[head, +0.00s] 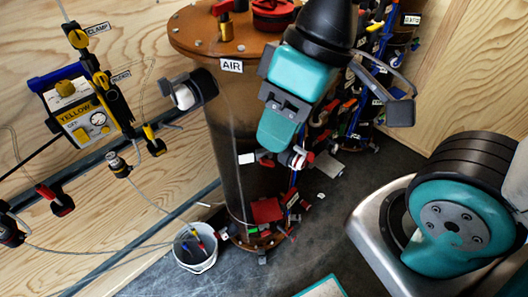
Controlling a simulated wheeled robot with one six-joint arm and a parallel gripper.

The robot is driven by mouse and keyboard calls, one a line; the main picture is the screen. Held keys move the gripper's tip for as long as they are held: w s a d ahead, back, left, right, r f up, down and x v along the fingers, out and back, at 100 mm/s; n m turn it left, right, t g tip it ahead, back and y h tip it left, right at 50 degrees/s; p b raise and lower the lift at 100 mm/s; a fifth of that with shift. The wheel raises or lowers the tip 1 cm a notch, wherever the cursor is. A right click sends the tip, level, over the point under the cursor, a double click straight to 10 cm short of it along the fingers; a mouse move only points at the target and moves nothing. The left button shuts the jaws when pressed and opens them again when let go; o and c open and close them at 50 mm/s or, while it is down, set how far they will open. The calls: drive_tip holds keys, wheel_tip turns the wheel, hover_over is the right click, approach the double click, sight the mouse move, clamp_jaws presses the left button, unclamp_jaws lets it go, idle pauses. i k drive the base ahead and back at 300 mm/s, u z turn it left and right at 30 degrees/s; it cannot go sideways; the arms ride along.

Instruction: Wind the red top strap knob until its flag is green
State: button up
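My teal and black arm comes down over the front of a brown upright vessel (226,135) labelled AIR. A small red knob-like part (265,159) shows just below the arm's end, with pale pieces on both sides. I cannot tell if it is the top strap knob or if anything touches it. A larger red part (267,210) sits lower on the vessel, with a little green beneath it. No flag can be read with certainty.
A dark red cap (273,12) and a red handle (222,14) stand on the vessel's lid. A yellow device (82,115) hangs on the wooden wall at left. A white bucket (195,247) stands beside the vessel's foot. Hoses and fittings crowd the right.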

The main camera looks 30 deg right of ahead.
sight(264, 161)
drive_tip(key=u, duration=0.85)
drive_tip(key=k, duration=0.35)
drive_tip(key=z, duration=1.9)
